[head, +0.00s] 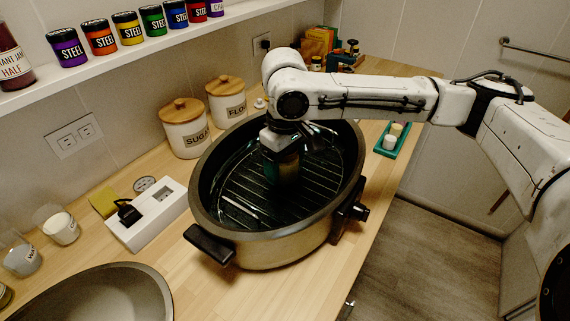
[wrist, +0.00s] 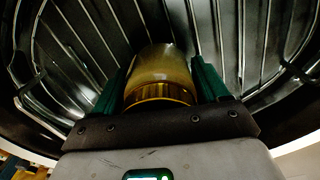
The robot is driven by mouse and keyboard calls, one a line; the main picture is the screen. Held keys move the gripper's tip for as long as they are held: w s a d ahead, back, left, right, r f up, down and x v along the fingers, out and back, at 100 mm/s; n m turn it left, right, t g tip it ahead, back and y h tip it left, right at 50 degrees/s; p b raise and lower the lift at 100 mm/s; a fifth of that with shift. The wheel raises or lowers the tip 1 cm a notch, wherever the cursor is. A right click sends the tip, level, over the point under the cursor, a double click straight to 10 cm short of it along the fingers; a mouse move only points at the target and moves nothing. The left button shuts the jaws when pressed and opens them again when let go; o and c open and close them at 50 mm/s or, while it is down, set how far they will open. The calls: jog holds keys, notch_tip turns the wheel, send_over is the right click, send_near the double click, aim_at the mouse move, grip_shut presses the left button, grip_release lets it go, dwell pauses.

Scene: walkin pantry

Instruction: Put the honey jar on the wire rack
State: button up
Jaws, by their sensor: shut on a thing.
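The honey jar (wrist: 163,68), amber with a golden lid, is between the two green fingers of my gripper (wrist: 160,82) in the wrist view. In the head view my gripper (head: 284,165) points down inside a large oval roaster pan (head: 275,252), with the jar mostly hidden by the fingers. The dark wire rack (head: 240,188) lies in the bottom of the pan; its bars (wrist: 85,50) spread out beyond the jar in the wrist view. The jar is over the rack. I cannot tell whether its base touches the bars.
The pan's raised rim surrounds my gripper, with a black handle (head: 208,243) at front left. Sugar (head: 184,130) and flour (head: 227,103) canisters stand behind it. A white power strip (head: 150,213) is left, a metal bowl (head: 95,293) front left, a green tray (head: 392,140) right.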

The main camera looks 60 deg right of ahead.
jog(key=shift+f, duration=0.3)
jog(key=o, duration=1.4)
notch_tip(320, 180, up, 12)
jog(key=shift+r, duration=0.2)
